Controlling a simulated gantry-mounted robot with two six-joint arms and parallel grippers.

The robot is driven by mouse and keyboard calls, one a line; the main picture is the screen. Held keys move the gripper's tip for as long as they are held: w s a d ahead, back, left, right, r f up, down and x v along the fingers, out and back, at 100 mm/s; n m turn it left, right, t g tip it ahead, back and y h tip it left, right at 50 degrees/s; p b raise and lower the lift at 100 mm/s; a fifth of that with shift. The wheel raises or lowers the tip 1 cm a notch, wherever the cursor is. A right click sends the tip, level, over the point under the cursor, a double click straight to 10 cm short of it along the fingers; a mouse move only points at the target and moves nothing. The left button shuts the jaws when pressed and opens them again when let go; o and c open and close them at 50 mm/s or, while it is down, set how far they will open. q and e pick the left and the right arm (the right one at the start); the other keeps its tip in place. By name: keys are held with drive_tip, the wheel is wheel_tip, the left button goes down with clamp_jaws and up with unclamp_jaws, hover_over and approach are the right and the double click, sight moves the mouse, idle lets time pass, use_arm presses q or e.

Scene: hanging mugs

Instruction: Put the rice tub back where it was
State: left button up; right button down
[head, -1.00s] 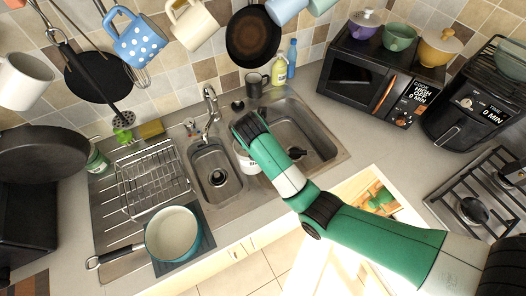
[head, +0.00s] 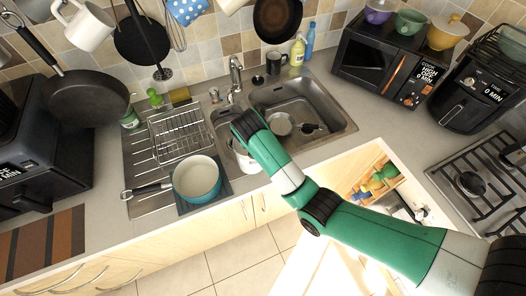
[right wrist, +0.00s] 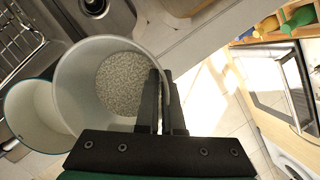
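The rice tub (right wrist: 70,75) is white and round, with pale rice (right wrist: 125,82) in its bottom, in the right wrist view. My right gripper (right wrist: 163,85) has one finger inside the tub and one outside, closed on its wall. In the head view the tub (head: 244,160) is mostly hidden behind my green right arm and appears at the front edge of the sink area. My right gripper's fingers are hidden there. My left gripper is in neither view.
A blue pot (head: 196,180) sits left of the tub, with a dish rack (head: 180,135) behind it. The sink (head: 325,105) lies behind and right. An open compartment (head: 375,180) with coloured items is below the counter at right. A hob (head: 480,180) stands far right.

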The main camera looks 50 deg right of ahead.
drive_tip(key=shift+f+b, duration=1.8)
drive_tip(key=shift+f, duration=2)
drive_tip(key=shift+s+a+p, duration=0.1)
drive_tip(key=shift+s+p, duration=0.05)
drive_tip(key=shift+p, duration=0.3)
drive_tip(key=shift+f, duration=0.1)
drive_tip(key=shift+s+t, duration=0.1)
drive_tip(key=shift+t, duration=0.2)
drive_tip(key=shift+s+f+p, duration=0.1)
drive_tip(key=shift+p, duration=0.45)
drive_tip(key=shift+f, duration=0.45)
drive_tip(key=c, duration=1)
unclamp_jaws()
